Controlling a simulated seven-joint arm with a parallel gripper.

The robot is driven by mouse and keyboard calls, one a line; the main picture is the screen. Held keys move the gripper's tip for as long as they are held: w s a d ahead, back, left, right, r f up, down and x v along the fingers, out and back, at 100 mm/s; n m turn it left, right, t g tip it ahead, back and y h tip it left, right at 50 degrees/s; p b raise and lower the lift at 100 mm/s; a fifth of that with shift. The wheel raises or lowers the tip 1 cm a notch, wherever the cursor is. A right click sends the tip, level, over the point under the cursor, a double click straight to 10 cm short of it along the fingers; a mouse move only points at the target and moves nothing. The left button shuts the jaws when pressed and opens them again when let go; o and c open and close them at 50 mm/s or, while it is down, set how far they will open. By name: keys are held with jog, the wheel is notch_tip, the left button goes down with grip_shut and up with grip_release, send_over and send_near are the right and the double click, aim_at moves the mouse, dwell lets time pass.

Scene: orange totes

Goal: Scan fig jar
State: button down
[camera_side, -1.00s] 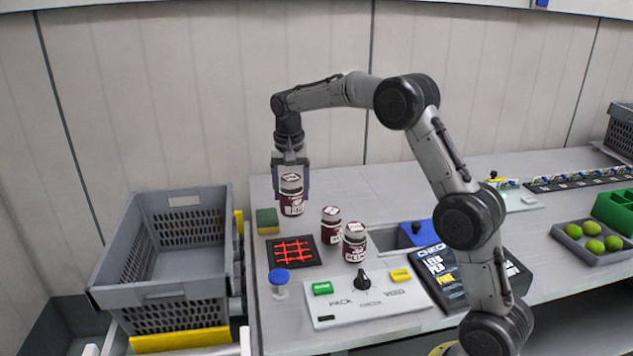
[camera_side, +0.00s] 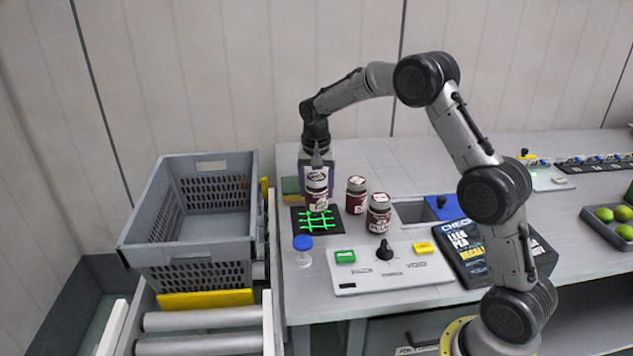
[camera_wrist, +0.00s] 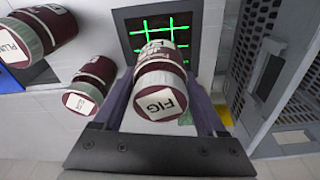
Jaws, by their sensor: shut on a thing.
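The fig jar (camera_side: 316,189) is dark red with a pale lid, and FIG reads on its lid in the wrist view (camera_wrist: 160,98). My gripper (camera_side: 317,172) is shut on it and holds it upright just over the far part of the scanner pad. The scanner pad (camera_side: 298,226) is a black square with a grid of lines lit green; it also shows in the wrist view (camera_wrist: 128,24). I cannot tell whether the jar touches the pad. The jar hides part of the pad.
Two similar jars stand right of the pad, a nearer one (camera_side: 378,214) and a farther one (camera_side: 356,196). A blue-topped knob (camera_side: 303,243) and a control panel (camera_side: 400,278) lie in front. A grey crate (camera_side: 190,252) is at left.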

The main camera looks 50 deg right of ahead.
aim_at(316, 176)
jog(key=shift+r, duration=0.15)
jog(key=shift+r, duration=2.15)
